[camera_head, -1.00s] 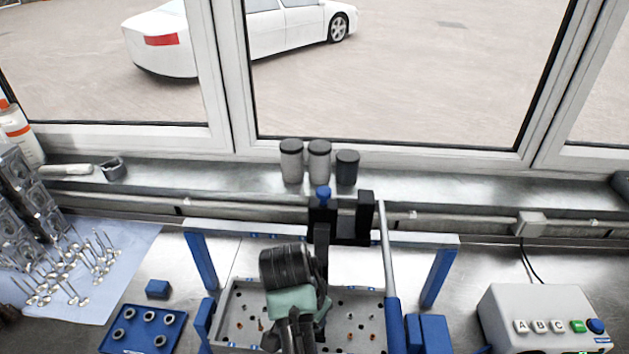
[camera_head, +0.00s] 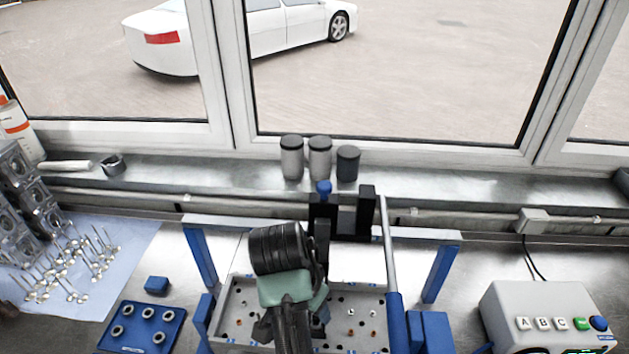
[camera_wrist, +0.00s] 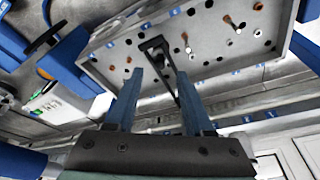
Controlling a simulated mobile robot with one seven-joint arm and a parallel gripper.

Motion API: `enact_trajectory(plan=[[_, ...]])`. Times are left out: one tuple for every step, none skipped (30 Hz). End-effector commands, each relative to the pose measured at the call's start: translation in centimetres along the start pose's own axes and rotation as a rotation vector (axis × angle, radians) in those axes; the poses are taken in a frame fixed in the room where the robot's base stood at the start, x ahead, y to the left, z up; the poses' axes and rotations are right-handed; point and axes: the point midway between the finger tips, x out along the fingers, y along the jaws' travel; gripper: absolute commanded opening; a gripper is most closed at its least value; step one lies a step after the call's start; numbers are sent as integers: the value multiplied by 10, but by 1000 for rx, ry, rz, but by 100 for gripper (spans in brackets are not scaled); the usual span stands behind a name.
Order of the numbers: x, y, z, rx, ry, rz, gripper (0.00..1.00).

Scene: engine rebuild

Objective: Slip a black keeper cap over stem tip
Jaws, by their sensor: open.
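My gripper (camera_wrist: 160,84) is open, its two blue fingers apart, with nothing clearly held between them. In the head view my arm covers the fingers. A grey cylinder head block (camera_head: 232,297) sits in the blue-legged fixture, and my wrist hangs over its left-middle part. The block also shows beyond the fingertips in the wrist view (camera_wrist: 118,52), with several holes and small stems, some copper-coloured. A black forked piece (camera_wrist: 154,46) lies beyond and between the fingers. A blue tray (camera_head: 132,343) at the front left holds several dark ring-shaped caps (camera_head: 148,312). I cannot tell which stem bears a cap.
A black press head (camera_head: 367,205) and grey lever rod (camera_head: 388,245) stand behind the block. Blue fixture legs (camera_head: 440,272) flank it. A button box (camera_head: 545,305) is at right. Loose valves (camera_head: 75,268) lie on a cloth at left. A small blue block (camera_head: 157,285) stands near the tray.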

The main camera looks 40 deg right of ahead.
Motion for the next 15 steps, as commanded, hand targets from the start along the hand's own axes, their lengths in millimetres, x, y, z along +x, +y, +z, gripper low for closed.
enact_trajectory(plan=[[-11, -2, 0, 1, 5, -9, 52], [-21, -2, 0, 1, 3, -8, 52], [-34, -1, -1, -1, 0, -3, 52], [-39, -1, -1, -2, -1, -2, 52], [-44, -1, -1, -3, -1, -2, 52], [-51, -1, -1, -2, -1, -2, 52], [-56, -1, -1, -3, -2, -2, 52], [-60, -1, -1, -3, -2, -2, 52], [-65, -1, -1, -2, -1, -1, 52], [-69, 0, -1, -2, -1, -1, 52], [-72, 0, -1, -2, -1, -1, 52], [-76, 0, -1, -2, -1, -1, 52], [-79, -1, -1, -2, -1, -1, 52], [-82, -1, -1, -2, -1, -2, 52], [-85, -1, 0, -1, -1, -1, 52]])
